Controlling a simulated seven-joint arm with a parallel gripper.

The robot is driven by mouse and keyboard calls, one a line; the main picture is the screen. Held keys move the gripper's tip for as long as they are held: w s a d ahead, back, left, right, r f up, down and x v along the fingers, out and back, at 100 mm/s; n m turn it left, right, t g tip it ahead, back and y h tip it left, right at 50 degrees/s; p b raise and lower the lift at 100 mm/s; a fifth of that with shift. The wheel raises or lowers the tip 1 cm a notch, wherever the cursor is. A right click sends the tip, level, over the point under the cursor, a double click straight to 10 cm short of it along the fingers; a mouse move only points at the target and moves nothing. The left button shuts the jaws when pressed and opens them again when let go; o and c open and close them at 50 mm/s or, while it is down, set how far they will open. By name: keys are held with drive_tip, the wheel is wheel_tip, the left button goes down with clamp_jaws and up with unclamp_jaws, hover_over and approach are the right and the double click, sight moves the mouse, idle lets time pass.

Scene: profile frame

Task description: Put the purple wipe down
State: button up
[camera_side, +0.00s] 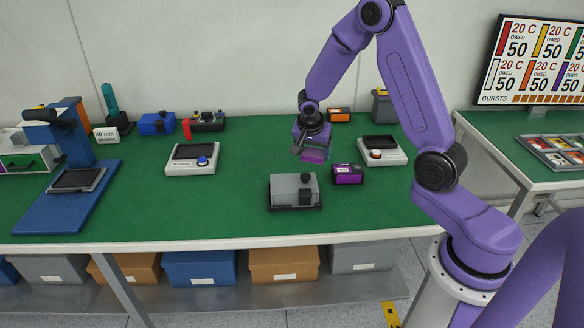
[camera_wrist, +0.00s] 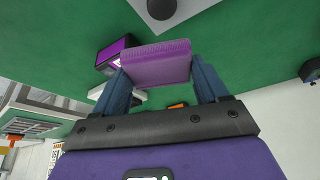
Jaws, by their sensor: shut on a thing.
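My gripper (camera_side: 312,150) is shut on the purple wipe (camera_side: 315,155) and holds it in the air above the green table. In the wrist view the wipe (camera_wrist: 157,64) is a flat purple pad between the two blue fingers of my gripper (camera_wrist: 160,72). A black box with a purple top and a label (camera_side: 348,174) stands on the table below and to the right of the wipe. It also shows in the wrist view (camera_wrist: 113,52), beside the wipe. A grey block (camera_side: 293,190) with a black knob sits on the table just below my gripper.
A blue stand (camera_side: 62,205) is at far left. An orange-labelled box (camera_side: 338,115) is behind. Green table is clear between the left device and grey block.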

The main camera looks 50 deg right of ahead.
drive_tip(key=w+d+f, duration=0.2)
drive_tip(key=w+f, duration=0.2)
drive_tip(key=w, duration=0.3)
hover_over(293, 170)
drive_tip(key=s+a, duration=0.1)
drive_tip(key=a, duration=0.1)
wheel_tip(293, 170, down, 4)
drive_tip(key=shift+d+f, duration=0.15)
drive_tip(key=shift+f, duration=0.1)
drive_tip(key=shift+w+d+f, duration=0.1)
drive_tip(key=shift+w+f, duration=0.05)
drive_tip(key=shift+f, duration=1.7)
drive_tip(key=shift+f, duration=0.1)
drive_tip(key=o, duration=1)
drive_tip(key=v, duration=1.2)
